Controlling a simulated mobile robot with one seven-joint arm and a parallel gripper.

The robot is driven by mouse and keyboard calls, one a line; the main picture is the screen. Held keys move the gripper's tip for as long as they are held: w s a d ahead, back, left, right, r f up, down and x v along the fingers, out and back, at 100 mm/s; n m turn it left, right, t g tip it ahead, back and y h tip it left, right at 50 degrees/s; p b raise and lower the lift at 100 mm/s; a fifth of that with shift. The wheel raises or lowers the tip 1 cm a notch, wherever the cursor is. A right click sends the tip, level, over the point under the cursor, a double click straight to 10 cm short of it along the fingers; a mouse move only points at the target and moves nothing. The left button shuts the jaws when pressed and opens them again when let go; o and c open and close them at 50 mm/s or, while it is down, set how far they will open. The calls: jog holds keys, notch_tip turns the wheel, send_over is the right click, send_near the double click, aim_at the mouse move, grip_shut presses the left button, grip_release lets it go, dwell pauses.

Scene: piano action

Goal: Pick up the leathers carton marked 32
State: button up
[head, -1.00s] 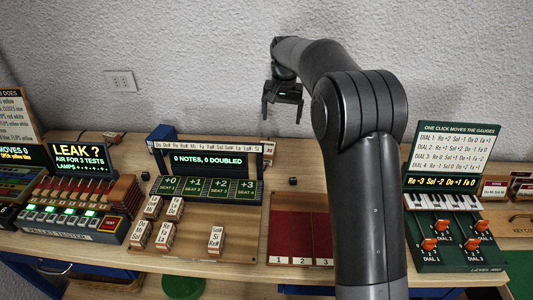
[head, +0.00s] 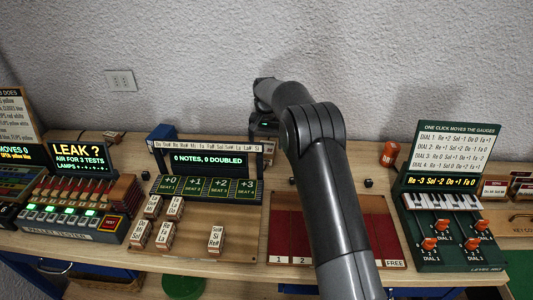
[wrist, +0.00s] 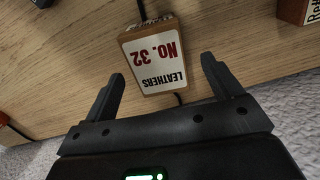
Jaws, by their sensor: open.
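The leathers carton (wrist: 152,62), a small box with a white face reading "LEATHERS NO. 32", stands on the wooden bench in the wrist view. It appears upside down there, just beyond my fingertips. My gripper (wrist: 163,70) is open, with one finger on each side of the carton's near end in the picture. I see no contact, and the jaws hold nothing. In the head view my arm and the note display hide the carton and most of the gripper.
The note display (head: 208,160) stands close to the left of my gripper in the head view. An orange-red can (head: 390,154) and a small black cube (head: 368,183) are to the right. The red-lined tray (head: 398,264) lies in front. The wall (head: 220,60) is close behind.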

aim_at(266, 147)
notch_tip(266, 147, down, 5)
jog(key=shift+s+d, duration=0.1)
jog(key=c, duration=1.1)
